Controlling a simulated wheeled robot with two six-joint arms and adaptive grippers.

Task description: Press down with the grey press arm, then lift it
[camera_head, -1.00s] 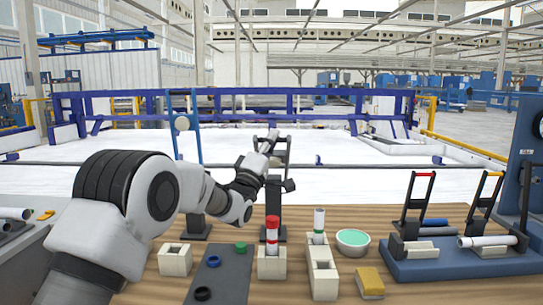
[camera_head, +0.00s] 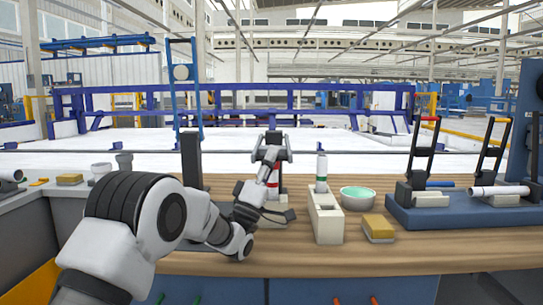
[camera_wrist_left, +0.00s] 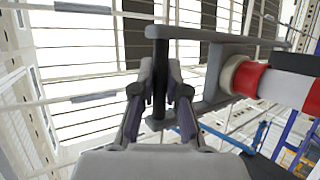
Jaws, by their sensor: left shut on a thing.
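The grey press arm (camera_wrist_left: 205,82) runs across the left wrist view, with a dark upright handle (camera_wrist_left: 160,80) standing off it. My left gripper (camera_wrist_left: 160,100) is shut on this handle. In the head view, my left gripper (camera_head: 264,168) comes in from the left at the press (camera_head: 272,148). A red and white pipe stack (camera_head: 273,183) is partly hidden behind it. In the left wrist view, the end of the red and white pipe (camera_wrist_left: 275,83) is close against the arm; I cannot tell if they touch. My right gripper is not in view.
A cream block (camera_head: 327,225) holding a white and green pipe (camera_head: 321,175), a green bowl (camera_head: 357,198) and a yellow sponge (camera_head: 378,228) stand to the right. A blue base (camera_head: 440,215) with black upright frames lies farther right. A dark column (camera_head: 191,160) stands left.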

